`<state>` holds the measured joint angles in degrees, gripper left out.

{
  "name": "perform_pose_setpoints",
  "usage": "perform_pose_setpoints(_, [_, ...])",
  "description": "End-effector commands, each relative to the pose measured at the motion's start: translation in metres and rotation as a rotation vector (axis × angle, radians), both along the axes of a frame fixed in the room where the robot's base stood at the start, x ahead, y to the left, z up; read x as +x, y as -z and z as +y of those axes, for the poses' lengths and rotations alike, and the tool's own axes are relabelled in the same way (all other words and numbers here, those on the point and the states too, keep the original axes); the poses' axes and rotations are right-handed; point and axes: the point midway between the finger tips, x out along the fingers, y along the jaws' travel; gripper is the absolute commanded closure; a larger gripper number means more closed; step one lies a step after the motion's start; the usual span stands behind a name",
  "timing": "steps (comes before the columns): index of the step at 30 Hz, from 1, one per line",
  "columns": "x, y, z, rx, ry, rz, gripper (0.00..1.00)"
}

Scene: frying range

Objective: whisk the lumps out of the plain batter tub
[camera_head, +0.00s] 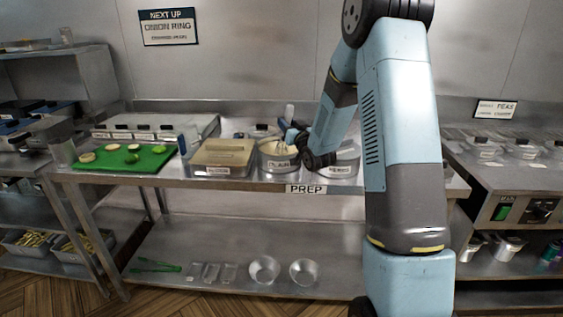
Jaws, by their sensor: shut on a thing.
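My gripper (289,137) is at the end of the blue arm, over the right side of a round metal tub (277,163) on the prep table. It is shut on what looks like the whisk, whose pale grey handle (290,112) stands up above the fingers. The whisk's lower end is hidden by the gripper and the tub. The tub holds cream-coloured batter (272,148). Its front label is too small to read, and I cannot tell whether lumps remain. A second metal tub (345,166) stands just right, partly behind my arm.
A rectangular bin of tan crumbs (222,156) stands close left of the tub. A green board (122,158) with cut vegetables lies further left. The PREP table (225,184) has a narrow front edge. Bowls and green tongs (155,266) lie on the lower shelf.

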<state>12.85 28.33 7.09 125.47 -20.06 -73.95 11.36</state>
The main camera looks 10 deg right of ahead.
Motion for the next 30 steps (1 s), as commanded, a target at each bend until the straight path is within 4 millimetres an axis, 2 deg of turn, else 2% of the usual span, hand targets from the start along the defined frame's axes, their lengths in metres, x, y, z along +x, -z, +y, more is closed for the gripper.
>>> perform_pose_setpoints(8, [0.000, -0.003, 0.000, -0.001, 0.000, -0.001, 0.96])
perform_pose_setpoints(30, [0.000, -0.051, -0.001, -0.001, 0.001, -0.002, 0.96])
